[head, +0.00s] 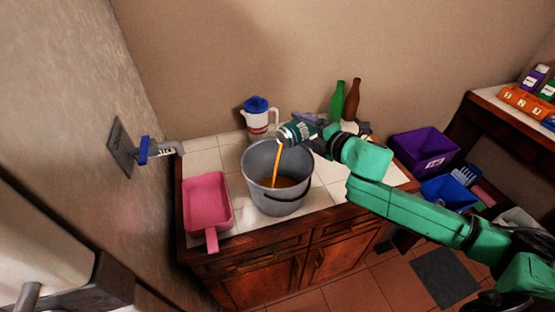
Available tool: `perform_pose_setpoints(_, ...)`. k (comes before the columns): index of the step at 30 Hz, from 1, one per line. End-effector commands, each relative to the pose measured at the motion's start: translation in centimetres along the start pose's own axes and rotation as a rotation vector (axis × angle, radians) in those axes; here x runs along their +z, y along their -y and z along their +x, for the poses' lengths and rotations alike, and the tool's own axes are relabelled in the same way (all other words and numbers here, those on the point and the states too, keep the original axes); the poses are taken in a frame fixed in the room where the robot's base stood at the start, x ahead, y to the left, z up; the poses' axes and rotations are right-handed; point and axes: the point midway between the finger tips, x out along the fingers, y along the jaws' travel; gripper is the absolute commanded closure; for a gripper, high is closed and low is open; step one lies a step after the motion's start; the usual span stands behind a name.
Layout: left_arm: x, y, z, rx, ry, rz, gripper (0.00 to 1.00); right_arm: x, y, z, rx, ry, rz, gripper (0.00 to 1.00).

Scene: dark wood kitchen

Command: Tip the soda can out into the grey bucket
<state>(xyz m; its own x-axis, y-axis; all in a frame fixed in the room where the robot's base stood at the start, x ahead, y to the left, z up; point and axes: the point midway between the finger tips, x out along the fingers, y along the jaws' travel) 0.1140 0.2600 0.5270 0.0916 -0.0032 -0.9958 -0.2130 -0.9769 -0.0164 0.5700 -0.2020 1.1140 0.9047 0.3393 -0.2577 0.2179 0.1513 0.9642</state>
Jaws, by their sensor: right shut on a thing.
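The soda can (286,135) is green with a pale end and lies tilted onto its side, its open end to the left, above the grey bucket. My right gripper (301,131) is shut on it; the fingers are partly hidden behind the can and wrist. An orange-brown stream (277,164) runs from the can down into the bucket. The grey bucket (260,188) stands upright on the tiled counter with its handle hanging at the front. Brown liquid (278,182) covers part of its bottom. My left gripper is not in view.
A pink dustpan (206,203) lies left of the bucket. A white jug with a blue lid (259,118) stands behind it. Green (337,102) and brown (352,99) bottles stand behind my right wrist. A purple bin (424,150) is to the right.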

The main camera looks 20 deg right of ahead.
Motion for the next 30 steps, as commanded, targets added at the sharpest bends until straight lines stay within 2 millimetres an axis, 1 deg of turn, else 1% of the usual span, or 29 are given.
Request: perform_pose_setpoints(30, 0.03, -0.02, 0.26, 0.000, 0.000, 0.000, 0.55, -0.29, 0.44, 0.13, 0.000, 0.032, -0.118, 0.89)
